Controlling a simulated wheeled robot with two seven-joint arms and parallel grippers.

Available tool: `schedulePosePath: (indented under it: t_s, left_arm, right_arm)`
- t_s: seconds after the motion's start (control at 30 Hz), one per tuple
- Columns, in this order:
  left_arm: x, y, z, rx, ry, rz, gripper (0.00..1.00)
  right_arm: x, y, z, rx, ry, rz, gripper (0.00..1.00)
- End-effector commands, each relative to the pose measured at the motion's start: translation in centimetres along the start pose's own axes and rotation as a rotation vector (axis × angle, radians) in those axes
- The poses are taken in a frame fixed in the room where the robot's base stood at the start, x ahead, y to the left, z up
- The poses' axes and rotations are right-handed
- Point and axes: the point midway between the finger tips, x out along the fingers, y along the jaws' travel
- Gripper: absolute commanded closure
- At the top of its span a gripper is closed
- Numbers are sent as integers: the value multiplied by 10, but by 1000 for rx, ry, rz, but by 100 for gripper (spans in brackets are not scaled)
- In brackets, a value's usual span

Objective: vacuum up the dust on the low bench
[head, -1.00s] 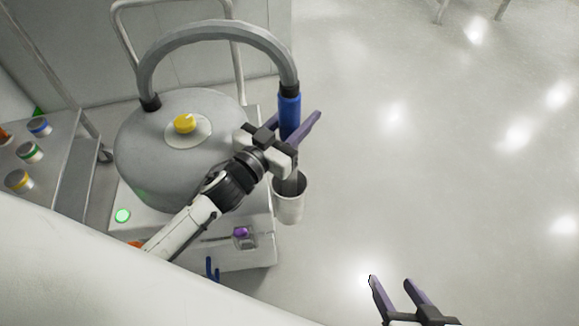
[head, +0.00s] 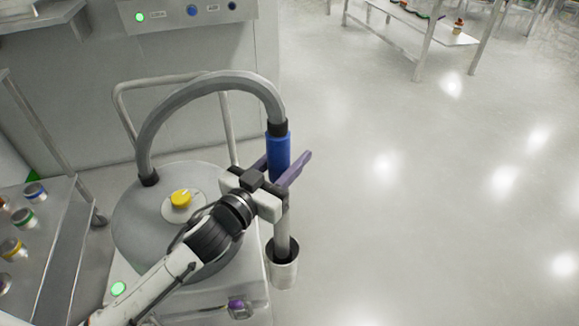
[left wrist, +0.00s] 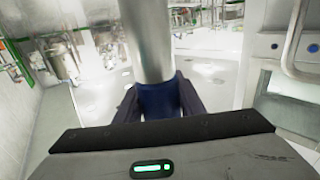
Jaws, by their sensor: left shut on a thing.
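The vacuum is a round grey canister (head: 140,235) with a yellow knob (head: 181,198) on a white wheeled base. A grey hose (head: 205,82) arches from it to a wand with a blue grip (head: 278,152). My left gripper (head: 283,170) is shut on the blue grip. The wand's metal tube (head: 283,222) runs down into a grey cup (head: 282,274) at the cart's side; its lower end is hidden. In the left wrist view the blue grip (left wrist: 158,98) sits between my fingers. I see no dust. My right gripper is out of view.
A table with a low shelf (head: 425,25) carrying small items stands at the far right; I cannot tell if it is the low bench. A metal shelf with jars (head: 33,193) is at left. A wall panel (head: 187,12) is behind. The floor right is clear.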

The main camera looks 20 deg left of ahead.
Motion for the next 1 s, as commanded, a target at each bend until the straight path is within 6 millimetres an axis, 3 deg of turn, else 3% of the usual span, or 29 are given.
schedulePosePath:
  t_s: [0.03,0.33,0.73,1.0]
  left_arm:
    - [0,0,-20,2,8,2,87]
    - [0,0,-70,2,6,1,87]
    - [0,0,-107,0,4,1,87]
    - [0,0,-109,0,4,0,87]
  right_arm:
    - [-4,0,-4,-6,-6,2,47]
    - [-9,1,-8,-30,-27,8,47]
    - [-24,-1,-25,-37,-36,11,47]
    - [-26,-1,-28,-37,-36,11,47]
